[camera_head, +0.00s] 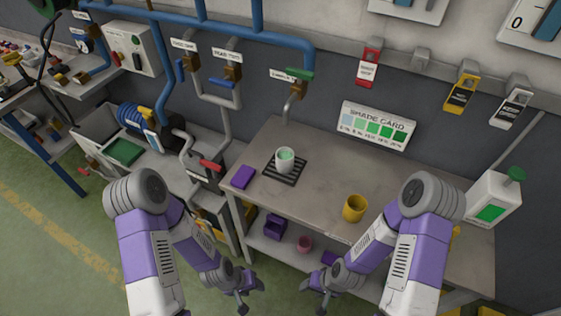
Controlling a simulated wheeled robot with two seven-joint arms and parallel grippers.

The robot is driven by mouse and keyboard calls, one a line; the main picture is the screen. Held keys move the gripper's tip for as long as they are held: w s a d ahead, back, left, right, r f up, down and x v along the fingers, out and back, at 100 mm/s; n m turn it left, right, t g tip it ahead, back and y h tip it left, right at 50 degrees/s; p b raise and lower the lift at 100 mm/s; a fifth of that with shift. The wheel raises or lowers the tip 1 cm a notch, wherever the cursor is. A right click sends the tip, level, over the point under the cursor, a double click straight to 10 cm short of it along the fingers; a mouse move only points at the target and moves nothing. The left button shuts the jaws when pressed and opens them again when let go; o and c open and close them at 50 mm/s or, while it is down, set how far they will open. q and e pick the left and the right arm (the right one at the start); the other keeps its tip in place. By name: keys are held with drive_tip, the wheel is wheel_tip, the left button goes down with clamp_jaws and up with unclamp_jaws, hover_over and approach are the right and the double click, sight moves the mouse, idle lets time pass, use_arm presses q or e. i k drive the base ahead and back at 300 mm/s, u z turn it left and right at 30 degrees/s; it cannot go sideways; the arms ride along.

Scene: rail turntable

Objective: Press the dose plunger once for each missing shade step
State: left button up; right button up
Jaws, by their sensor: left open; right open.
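The dose plunger looks to be the green knob (515,174) on top of a white box (492,210) with a green panel, at the table's right end. A shade card (375,131) on the wall behind the table shows several steps from pale blue to green. A white cup (285,161) with pale green liquid stands on a dark drip grate (283,173) under a tap. My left gripper (246,300) and my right gripper (318,300) hang low in front of the table, apart from these things. Both are open and look empty.
The steel table (310,205) also holds a yellow mug (354,207) and a purple block (243,176). Purple bins and a pink cup (304,244) are on the shelf below. Blue pipes with valves run above. The table between white cup and yellow mug is clear.

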sight(517, 174)
drive_tip(key=z, duration=1.85)
